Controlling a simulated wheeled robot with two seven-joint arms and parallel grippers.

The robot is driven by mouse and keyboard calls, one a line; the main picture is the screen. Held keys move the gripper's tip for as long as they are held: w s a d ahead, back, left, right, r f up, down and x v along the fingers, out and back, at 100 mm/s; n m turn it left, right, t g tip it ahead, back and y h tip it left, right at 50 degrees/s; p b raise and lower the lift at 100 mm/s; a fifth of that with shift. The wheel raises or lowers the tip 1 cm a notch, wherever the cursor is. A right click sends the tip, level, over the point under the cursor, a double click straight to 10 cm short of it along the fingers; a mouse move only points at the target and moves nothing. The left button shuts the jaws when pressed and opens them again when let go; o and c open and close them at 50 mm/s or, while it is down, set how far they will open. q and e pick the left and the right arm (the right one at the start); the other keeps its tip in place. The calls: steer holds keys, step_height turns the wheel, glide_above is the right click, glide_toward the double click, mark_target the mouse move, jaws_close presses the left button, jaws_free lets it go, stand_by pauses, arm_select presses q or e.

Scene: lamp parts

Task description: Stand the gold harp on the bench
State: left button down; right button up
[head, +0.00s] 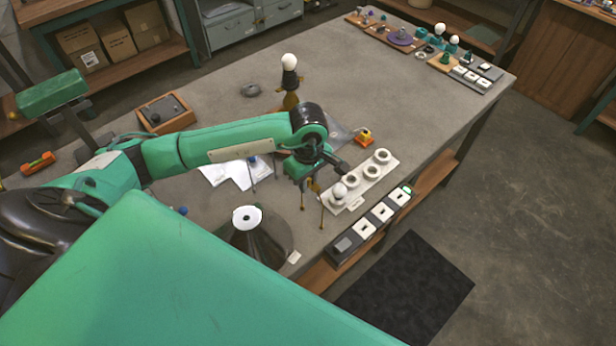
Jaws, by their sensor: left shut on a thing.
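My left gripper (312,178) is shut on the gold harp (322,214). Its thin gold legs hang down below the gripper, over the near part of the grey bench (225,115). The gripper hides the upper part of the harp. I cannot tell whether its feet touch the bench top. The harp is just left of a white socket strip (365,178) that has a white bulb at its near end. My right gripper is not in view.
A dark cone-shaped shade (270,238) stands to the left of the harp. A gold and black lamp piece with a white bulb (289,62) stands farther back. A dark switch strip (372,222) lines the right edge. The bench's far middle is clear.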

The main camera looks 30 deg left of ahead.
arm_select(q)
steer(key=shift+f+b, duration=0.2)
steer(key=shift+b, duration=0.15)
steer(key=c, duration=1.3)
jaws_free()
steer(key=shift+r, duration=0.1)
steer(key=shift+r+p, duration=0.2)
steer(key=shift+p, duration=0.15)
step_height(320, 180, up, 12)
steer(key=b, duration=0.4)
steer(key=shift+b, duration=0.4)
steer(key=shift+f, duration=0.15)
